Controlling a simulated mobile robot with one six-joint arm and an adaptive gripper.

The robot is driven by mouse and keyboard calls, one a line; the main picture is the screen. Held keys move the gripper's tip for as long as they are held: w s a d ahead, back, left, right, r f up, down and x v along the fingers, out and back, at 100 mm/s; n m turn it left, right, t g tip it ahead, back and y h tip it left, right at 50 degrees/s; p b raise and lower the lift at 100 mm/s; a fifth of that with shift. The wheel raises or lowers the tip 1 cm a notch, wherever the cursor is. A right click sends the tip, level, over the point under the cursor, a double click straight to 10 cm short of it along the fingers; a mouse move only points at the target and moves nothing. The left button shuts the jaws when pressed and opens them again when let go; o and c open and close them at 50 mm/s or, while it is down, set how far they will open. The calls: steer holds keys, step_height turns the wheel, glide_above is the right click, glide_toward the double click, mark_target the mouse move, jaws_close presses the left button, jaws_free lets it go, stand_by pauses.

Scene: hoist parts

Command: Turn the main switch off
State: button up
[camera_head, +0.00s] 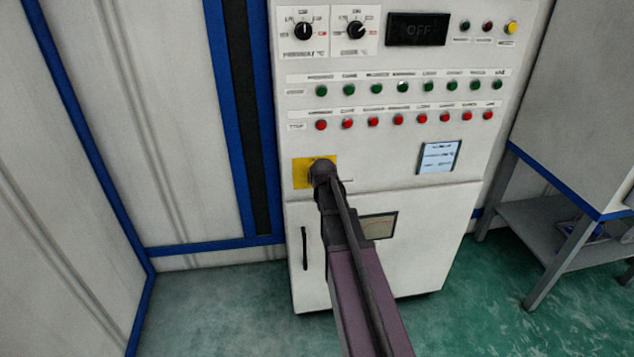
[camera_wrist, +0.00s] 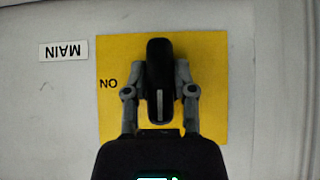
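The main switch is a black knob (camera_wrist: 160,70) on a yellow plate (camera_wrist: 215,105), on the front of the light grey cabinet. The knob stands lengthwise in the wrist view, its pale mark towards my gripper's body and not at the "ON" label (camera_wrist: 108,84) on the left. My gripper (camera_wrist: 161,75) has one finger on each side of the knob, seemingly touching both sides. In the head view the yellow plate (camera_head: 301,174) shows, while my gripper (camera_head: 322,168) and arm hide the knob. The lower part of the plate in the wrist view is hidden.
A "MAIN" label (camera_wrist: 63,51) appears upside down beside the plate. A grey bench (camera_head: 545,215) stands to the right.

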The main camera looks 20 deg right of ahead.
steer(key=shift+o, duration=1.4)
steer(key=shift+w+r, duration=0.1)
